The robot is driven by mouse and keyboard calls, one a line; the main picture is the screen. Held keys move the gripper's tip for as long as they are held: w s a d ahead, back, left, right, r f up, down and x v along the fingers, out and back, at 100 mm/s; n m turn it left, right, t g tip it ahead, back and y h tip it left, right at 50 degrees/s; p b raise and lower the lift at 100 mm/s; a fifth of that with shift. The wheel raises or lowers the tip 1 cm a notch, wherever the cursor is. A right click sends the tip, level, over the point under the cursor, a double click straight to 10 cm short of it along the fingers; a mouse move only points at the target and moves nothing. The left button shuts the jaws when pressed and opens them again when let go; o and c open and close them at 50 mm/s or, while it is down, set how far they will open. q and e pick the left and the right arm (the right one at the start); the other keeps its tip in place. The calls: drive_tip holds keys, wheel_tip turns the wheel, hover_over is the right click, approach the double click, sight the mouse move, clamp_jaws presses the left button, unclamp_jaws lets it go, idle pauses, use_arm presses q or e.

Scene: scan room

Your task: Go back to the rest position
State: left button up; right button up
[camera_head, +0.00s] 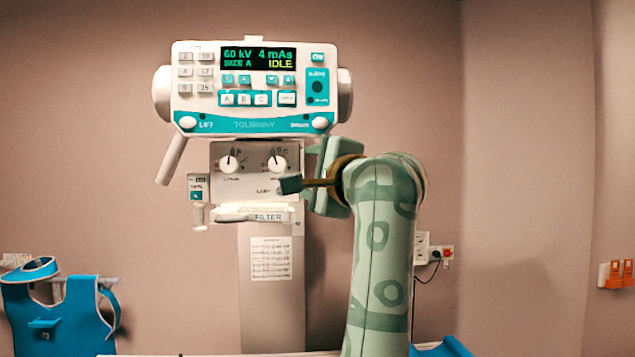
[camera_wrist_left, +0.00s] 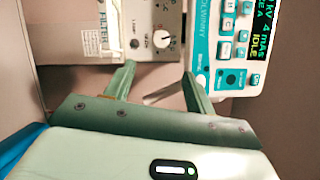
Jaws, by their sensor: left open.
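My left gripper (camera_head: 308,172) is in front of the right side of the white knob panel (camera_head: 252,184), below the control console (camera_head: 250,90). Its arm rises from the bottom of the head view and bends left at the wrist. In the left wrist view the two green fingers of the left gripper (camera_wrist_left: 158,82) stand apart with nothing between them. Beyond them that view shows the panel's right knob (camera_wrist_left: 162,39), its pointer up in the head view. The console display (camera_head: 258,58) reads 60 kV, 4 mAs, SIZE A, IDLE. My right gripper is not in view.
A FILTER tray (camera_head: 268,217) sits under the knob panel, with a grey column (camera_head: 270,310) below. A blue apron (camera_head: 62,310) hangs at the lower left. Wall sockets (camera_head: 421,250) are behind my arm.

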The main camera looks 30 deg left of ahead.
use_arm(q)
drive_tip(key=shift+v, duration=1.05)
